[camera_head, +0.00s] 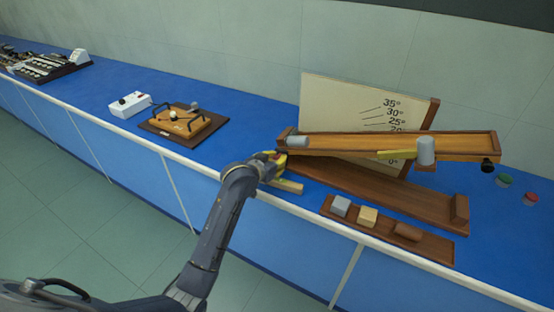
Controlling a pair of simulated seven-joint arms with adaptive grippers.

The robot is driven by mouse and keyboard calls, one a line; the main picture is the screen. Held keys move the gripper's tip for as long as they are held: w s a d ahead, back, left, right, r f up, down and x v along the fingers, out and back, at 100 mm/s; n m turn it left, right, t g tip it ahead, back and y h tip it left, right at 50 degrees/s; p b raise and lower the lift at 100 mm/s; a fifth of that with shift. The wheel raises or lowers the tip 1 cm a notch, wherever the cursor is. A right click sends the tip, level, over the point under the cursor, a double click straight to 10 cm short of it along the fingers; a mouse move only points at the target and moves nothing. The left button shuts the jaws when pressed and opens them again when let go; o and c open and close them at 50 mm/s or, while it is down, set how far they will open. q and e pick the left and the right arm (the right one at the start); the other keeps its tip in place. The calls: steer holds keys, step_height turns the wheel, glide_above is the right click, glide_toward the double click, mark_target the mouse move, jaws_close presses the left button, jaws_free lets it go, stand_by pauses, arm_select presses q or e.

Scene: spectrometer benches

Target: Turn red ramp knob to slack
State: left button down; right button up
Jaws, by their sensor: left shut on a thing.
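The wooden ramp (350,145) stands on the blue bench, nearly level, in front of a cream angle board (335,105) marked in degrees. My left gripper (272,164) is at the ramp's left end, shut on the red ramp knob. Only a small reddish bit of the knob shows between the fingers; the rest is hidden, so its turn position cannot be read. A grey cylinder (298,141) lies at the ramp's left end, and a larger one (426,151) stands near its right end. My right gripper is not in view.
A brown tray (436,251) with several blocks sits along the bench's front edge. Green (503,180) and red (530,199) round pieces are at the right.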

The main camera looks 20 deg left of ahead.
arm_select(q)
steer(key=shift+r+n+h, duration=0.2)
steer(key=shift+n+h, duration=0.1)
steer(key=shift+n, duration=0.1)
steer(key=c, duration=1.1)
jaws_free()
steer(key=shift+f, duration=0.1)
steer(key=shift+o, duration=0.2)
steer(key=shift+s, duration=0.1)
steer(key=v, duration=1.1)
steer(key=shift+s, duration=0.35)
steer(key=shift+a, duration=0.1)
